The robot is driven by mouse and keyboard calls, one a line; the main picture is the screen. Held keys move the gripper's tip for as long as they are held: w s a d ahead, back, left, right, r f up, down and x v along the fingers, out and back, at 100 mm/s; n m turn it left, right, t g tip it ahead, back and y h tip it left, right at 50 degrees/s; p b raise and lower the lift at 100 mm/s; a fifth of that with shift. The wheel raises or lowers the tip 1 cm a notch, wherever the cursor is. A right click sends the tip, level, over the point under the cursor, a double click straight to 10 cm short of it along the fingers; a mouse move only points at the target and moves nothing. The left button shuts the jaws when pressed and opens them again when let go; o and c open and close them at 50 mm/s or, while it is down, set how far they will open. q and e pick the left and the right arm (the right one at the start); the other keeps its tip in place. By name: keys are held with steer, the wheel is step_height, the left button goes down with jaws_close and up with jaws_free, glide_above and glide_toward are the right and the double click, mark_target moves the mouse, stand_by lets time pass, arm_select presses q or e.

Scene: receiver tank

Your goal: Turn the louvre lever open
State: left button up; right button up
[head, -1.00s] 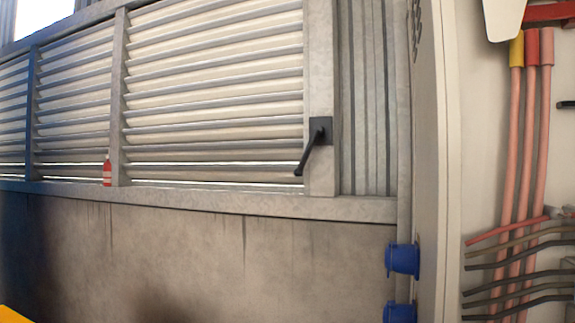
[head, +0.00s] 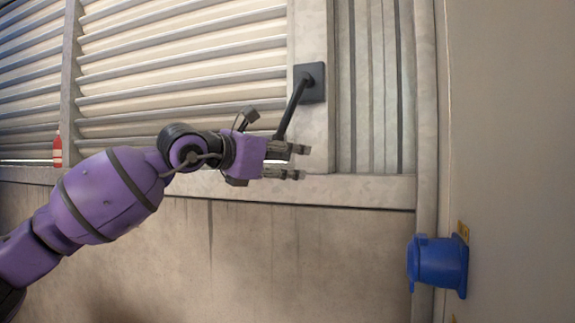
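The black louvre lever (head: 291,107) hangs from a dark square plate (head: 310,82) on the frame post at the right end of the louvre panel (head: 185,70). It slants down and to the left. My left gripper (head: 300,162) is in front of the wall at the lever's lower end, its fingers pointing right. The two fingers are apart, with a gap between them and nothing seen in it. The lever's lower tip is hidden behind or at the gripper's upper side; I cannot tell whether they touch. My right gripper is not in view.
A blue socket (head: 440,262) juts from the wall edge at the lower right. A red and white object (head: 57,151) stands on the ledge at the left. A metal ledge (head: 360,189) runs below the louvres. The stained wall below is clear.

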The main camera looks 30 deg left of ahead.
mark_target(282, 121)
arm_select(q)
steer(key=s+a+r+t+y, duration=0.1)
steer(key=s+a+r+y, duration=0.3)
steer(key=r, duration=0.4)
steer(key=w+p, duration=0.1)
steer(key=w, duration=0.1)
steer(key=w+p, duration=0.1)
steer(key=w, duration=0.1)
steer(key=w+r+p, duration=0.1)
steer(key=w+p, duration=0.1)
steer(key=w, duration=0.1)
steer(key=shift+w+a, duration=0.1)
steer(key=shift+a, duration=0.05)
steer(key=shift+w+f, duration=0.25)
steer(key=shift+w, duration=0.4)
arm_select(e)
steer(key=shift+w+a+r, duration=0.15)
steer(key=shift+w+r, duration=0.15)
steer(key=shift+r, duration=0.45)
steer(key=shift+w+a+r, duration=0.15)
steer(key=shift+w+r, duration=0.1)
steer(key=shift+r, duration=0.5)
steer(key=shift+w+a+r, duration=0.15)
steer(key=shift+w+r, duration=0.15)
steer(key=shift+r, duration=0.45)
arm_select(q)
steer(key=shift+c, duration=0.5)
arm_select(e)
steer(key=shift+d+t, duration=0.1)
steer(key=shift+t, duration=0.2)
